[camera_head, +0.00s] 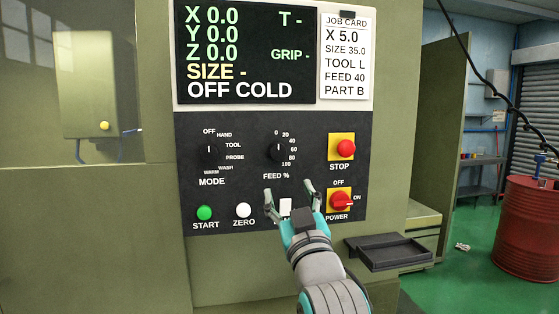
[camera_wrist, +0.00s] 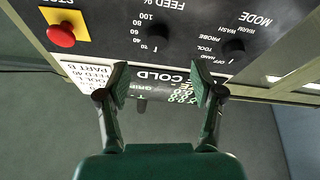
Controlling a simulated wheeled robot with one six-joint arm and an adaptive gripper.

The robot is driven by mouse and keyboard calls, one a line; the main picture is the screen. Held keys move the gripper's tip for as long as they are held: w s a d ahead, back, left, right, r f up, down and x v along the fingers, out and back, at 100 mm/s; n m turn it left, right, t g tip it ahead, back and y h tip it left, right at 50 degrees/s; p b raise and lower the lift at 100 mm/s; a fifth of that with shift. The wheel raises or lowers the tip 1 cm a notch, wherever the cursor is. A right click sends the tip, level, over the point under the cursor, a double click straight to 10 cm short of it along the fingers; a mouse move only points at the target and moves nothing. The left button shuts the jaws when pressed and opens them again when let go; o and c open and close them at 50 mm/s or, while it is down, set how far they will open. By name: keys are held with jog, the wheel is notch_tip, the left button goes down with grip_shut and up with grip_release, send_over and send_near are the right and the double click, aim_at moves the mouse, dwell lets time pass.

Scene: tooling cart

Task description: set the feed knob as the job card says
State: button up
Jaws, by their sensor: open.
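The black feed knob (camera_head: 279,153) sits on the dark control panel under a 0 to 100 scale. Its white mark points up, near 0. The job card (camera_head: 346,56) reads X 5.0, SIZE 35.0, TOOL L, FEED 40, PART B. My gripper (camera_head: 289,190) is open and empty, in front of the panel and below the feed knob in the head view. In the wrist view the panel appears upside down; the feed knob (camera_wrist: 155,32) is beyond my spread fingertips (camera_wrist: 160,80), apart from them.
The mode knob (camera_head: 209,153) is left of the feed knob. The red stop button (camera_head: 346,148) and red power switch (camera_head: 340,202) are to the right. Start (camera_head: 204,213) and zero (camera_head: 243,210) buttons sit below. A black tray (camera_head: 388,250) juts out at lower right. The screen reads OFF COLD.

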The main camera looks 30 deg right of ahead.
aim_at(279, 155)
jog(key=x, duration=0.5)
jog(key=r+x, duration=0.1)
jog(key=x, duration=0.5)
jog(key=shift+s+d+r, duration=0.1)
jog(key=shift+s, duration=0.05)
jog(key=c, duration=1.1)
